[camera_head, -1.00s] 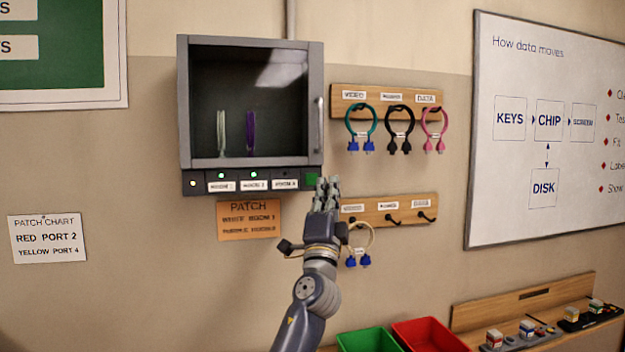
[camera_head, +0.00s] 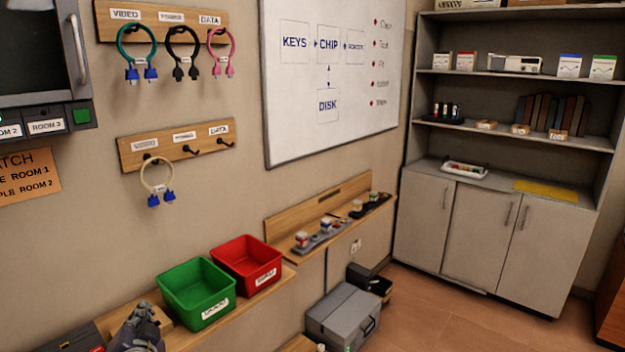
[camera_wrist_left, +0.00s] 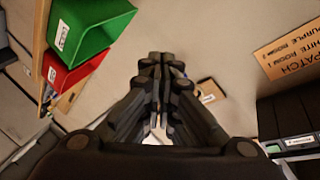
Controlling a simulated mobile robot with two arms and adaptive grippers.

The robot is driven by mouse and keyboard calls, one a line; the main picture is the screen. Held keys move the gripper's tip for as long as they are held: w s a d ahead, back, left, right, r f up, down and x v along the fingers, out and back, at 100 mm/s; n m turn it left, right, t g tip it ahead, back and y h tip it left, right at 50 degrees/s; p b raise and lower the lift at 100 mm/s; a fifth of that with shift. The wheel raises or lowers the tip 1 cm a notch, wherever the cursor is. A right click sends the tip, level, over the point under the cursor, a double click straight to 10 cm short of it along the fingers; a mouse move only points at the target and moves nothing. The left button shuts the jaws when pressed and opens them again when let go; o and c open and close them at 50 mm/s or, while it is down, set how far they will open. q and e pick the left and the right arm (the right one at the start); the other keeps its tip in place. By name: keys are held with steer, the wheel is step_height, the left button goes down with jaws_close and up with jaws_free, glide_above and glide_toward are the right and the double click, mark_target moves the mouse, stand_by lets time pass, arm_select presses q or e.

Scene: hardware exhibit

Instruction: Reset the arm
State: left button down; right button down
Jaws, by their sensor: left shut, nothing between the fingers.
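My left gripper (camera_head: 140,318) is low at the bottom left of the head view, beside the green bin and partly cut off by the frame's lower edge. In the left wrist view its fingers (camera_wrist_left: 162,65) are together, with nothing held between them. The right gripper is in neither view.
A green bin (camera_head: 194,290) and a red bin (camera_head: 246,264) stand on a wooden shelf. Cables hang on the upper hook board (camera_head: 165,18); one cream cable (camera_head: 157,184) hangs on the lower board. A grey box (camera_head: 343,318) is on the floor. Open floor (camera_head: 420,310) lies right.

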arm_select(q)
steer(key=s+d+f+n+g+h, duration=0.1)
steer(key=s+d+f+g+h, duration=0.4)
steer(key=s+f, duration=0.85)
steer(key=s+d+f+n+g+h, duration=0.1)
steer(key=s+d+f+g, duration=0.3)
steer(key=s, duration=0.5)
steer(key=s+d+f+g+h, duration=0.1)
steer(key=s+d+f, duration=0.35)
steer(key=s, duration=0.45)
steer(key=s+d+f+g+b, duration=0.1)
steer(key=s+f+g+b, duration=0.2)
steer(key=f, duration=2.8)
steer(key=s+a+f+b, duration=0.2)
steer(key=s+f+b, duration=0.1)
steer(key=s+f, duration=1.3)
steer(key=shift+a+f, duration=0.4)
steer(key=shift+f, duration=0.25)
steer(key=shift+s, duration=0.15)
